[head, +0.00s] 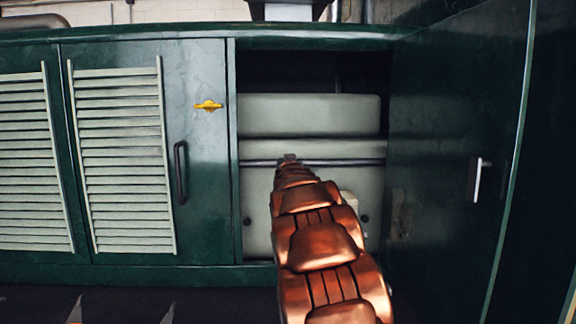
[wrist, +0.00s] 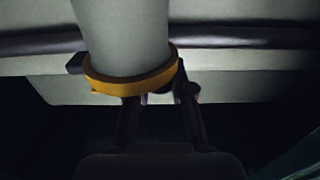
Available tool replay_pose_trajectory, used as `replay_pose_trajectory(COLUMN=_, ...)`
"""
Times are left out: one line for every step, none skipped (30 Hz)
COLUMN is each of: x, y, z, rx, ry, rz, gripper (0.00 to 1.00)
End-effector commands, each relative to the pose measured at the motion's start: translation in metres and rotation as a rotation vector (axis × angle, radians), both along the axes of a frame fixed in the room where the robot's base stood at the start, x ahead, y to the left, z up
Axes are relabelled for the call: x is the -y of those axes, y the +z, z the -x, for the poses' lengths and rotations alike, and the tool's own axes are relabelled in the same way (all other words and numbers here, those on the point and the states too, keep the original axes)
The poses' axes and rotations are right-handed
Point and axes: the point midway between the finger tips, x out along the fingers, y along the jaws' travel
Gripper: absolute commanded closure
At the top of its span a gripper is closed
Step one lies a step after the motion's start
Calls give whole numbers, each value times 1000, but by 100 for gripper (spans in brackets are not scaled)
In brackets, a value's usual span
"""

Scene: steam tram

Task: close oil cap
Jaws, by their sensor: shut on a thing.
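In the wrist view a pale grey-green pipe or neck (wrist: 122,35) comes down from the top, with a yellow ring (wrist: 130,84) around its lower end. A dark lug sticks out at the ring's left. I cannot tell whether the ring belongs to the oil cap. My gripper (wrist: 160,104) is at the ring's near right side, its dark fingers shut on a part at the ring's edge. The held part is small and mostly hidden in shadow. In the head view my copper-coloured arm reaches into the open cabinet and hides most of the gripper and the cap area.
The dark green cabinet's door (head: 440,150) stands open at the right, with a metal handle (head: 478,178). A pale grey tank (head: 310,114) fills the opening. A shut louvred door (head: 120,150) with a dark handle is to the left. The cabinet's inside is dark and tight.

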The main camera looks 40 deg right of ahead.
Motion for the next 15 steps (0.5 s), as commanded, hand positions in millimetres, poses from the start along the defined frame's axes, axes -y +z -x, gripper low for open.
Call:
replay_pose_trajectory(x=0, y=-3, z=0, rx=-5, ry=0, rz=-3, gripper=100)
replay_pose_trajectory(x=0, y=-3, z=0, rx=-5, ry=0, rz=-4, gripper=75)
replay_pose_trajectory(x=0, y=-3, z=0, rx=-5, ry=0, rz=-4, gripper=71)
replay_pose_trajectory(x=0, y=-3, z=0, rx=-5, ry=0, rz=-4, gripper=68)
replay_pose_trajectory(x=0, y=-3, z=0, rx=-4, ry=0, rz=-3, gripper=65)
replay_pose_trajectory(x=0, y=-3, z=0, rx=-4, ry=0, rz=-3, gripper=61)
replay_pose_trajectory(x=0, y=-2, z=0, rx=-3, ry=0, rz=-2, gripper=58)
replay_pose_trajectory(x=0, y=-2, z=0, rx=-3, ry=0, rz=-2, gripper=55)
replay_pose_trajectory(x=0, y=-2, z=0, rx=-3, ry=0, rz=-2, gripper=52)
replay_pose_trajectory(x=0, y=-2, z=0, rx=-2, ry=0, rz=-2, gripper=52)
replay_pose_trajectory(x=0, y=-2, z=0, rx=-2, ry=0, rz=-2, gripper=52)
replay_pose_trajectory(x=0, y=-2, z=0, rx=-2, ry=0, rz=-2, gripper=52)
replay_pose_trajectory(x=0, y=-1, z=0, rx=-2, ry=0, rz=-2, gripper=52)
replay_pose_trajectory(x=0, y=-1, z=0, rx=-2, ry=0, rz=-1, gripper=52)
replay_pose_trajectory(x=0, y=-1, z=0, rx=-1, ry=0, rz=-2, gripper=52)
